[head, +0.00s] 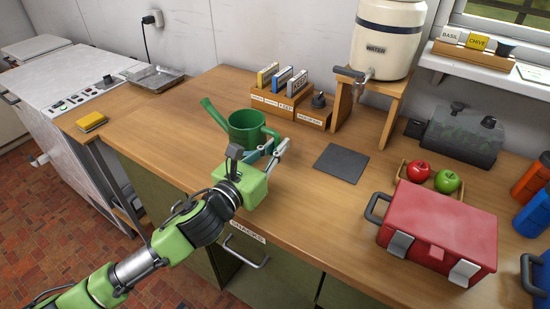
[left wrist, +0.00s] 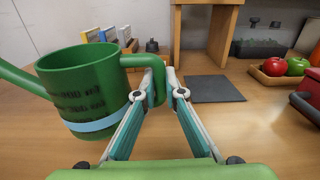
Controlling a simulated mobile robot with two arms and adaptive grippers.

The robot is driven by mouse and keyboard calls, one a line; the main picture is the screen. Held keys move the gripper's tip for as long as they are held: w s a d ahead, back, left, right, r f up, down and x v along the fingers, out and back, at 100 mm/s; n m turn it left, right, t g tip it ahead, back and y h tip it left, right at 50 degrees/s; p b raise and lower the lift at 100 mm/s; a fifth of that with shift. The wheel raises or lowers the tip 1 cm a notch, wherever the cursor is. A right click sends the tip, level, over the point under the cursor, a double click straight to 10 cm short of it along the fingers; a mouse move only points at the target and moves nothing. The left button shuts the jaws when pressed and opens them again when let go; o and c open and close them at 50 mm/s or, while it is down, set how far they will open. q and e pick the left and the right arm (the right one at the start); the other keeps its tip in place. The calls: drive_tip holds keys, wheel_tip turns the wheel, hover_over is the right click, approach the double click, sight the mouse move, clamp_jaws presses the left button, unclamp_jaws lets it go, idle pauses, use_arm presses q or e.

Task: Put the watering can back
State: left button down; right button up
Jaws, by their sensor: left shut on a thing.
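The green watering can (head: 245,126) is upright at the wooden counter, its spout pointing left in the head view. In the left wrist view the can (left wrist: 88,85) shows a pale blue band near its base and its handle on the right. My left gripper (head: 278,146) is shut on the can's handle; its fingertips (left wrist: 162,82) meet there in the left wrist view. I cannot tell whether the can's base touches the counter. A dark square mat (head: 341,164) lies bare on the counter to the right of the can. My right gripper is not in view.
A water dispenser (head: 386,40) on a wooden stand is behind the mat. Card holders (head: 278,95) stand behind the can. A red toolbox (head: 440,225), a tray with apples (head: 418,172) and blue bottles are at right. A yellow sponge (head: 91,122) lies at left.

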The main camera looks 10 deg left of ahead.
use_arm(q)
drive_tip(key=f, duration=0.3)
drive_tip(key=shift+w+a+f, duration=0.25)
drive_tip(key=shift+w, duration=0.05)
drive_tip(key=shift+f, duration=0.1)
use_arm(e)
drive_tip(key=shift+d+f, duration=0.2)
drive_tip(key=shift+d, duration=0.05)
